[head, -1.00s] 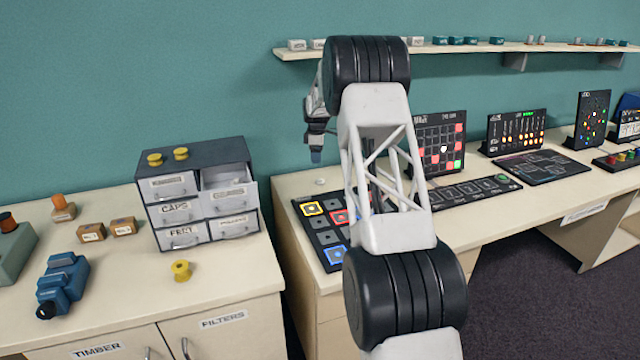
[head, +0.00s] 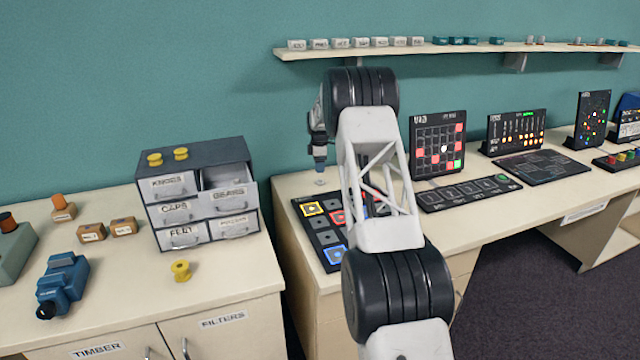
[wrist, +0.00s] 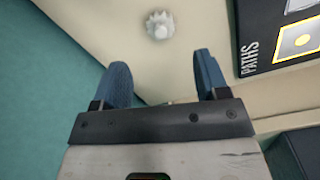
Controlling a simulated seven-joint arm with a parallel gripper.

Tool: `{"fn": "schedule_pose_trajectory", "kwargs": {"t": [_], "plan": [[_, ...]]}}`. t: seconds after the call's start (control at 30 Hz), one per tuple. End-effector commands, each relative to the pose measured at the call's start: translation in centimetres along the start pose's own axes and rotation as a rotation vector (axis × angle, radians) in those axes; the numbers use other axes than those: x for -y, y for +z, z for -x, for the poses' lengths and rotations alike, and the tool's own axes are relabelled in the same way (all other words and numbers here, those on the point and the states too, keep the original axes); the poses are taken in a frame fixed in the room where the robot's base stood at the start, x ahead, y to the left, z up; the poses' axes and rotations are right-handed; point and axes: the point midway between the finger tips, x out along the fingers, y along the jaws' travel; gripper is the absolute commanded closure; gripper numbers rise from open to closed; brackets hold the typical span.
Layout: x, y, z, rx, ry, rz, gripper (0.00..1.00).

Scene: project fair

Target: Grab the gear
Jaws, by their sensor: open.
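A small pale grey gear (wrist: 160,25) lies flat on the cream tabletop near the top of the wrist view, with teeth around its rim. In the head view the gear (head: 320,182) is a small pale spot on the table, just below my gripper (head: 319,165). In the wrist view my gripper (wrist: 160,80) has its two blue fingers spread apart with nothing between them. The gear lies beyond the fingertips, in line with the gap, and is not touched.
A black panel marked PATHS (wrist: 290,35) lies right of the gear; it also shows in the head view (head: 322,240). A grey drawer cabinet (head: 200,205) with an open GEARS drawer stands on the left counter. A wall shelf (head: 440,48) is above.

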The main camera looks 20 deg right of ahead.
Motion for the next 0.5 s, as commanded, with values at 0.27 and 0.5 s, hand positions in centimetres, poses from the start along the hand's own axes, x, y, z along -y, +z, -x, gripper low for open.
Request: {"fn": "schedule_pose_trajectory", "kwargs": {"t": [0.27, 0.5], "plan": [[0.0, 0.0, -1.8, 0.000, 0.001, 0.000, 0.32], [0.0, 0.0, -1.8, 0.000, 0.001, 0.000, 0.32]]}}
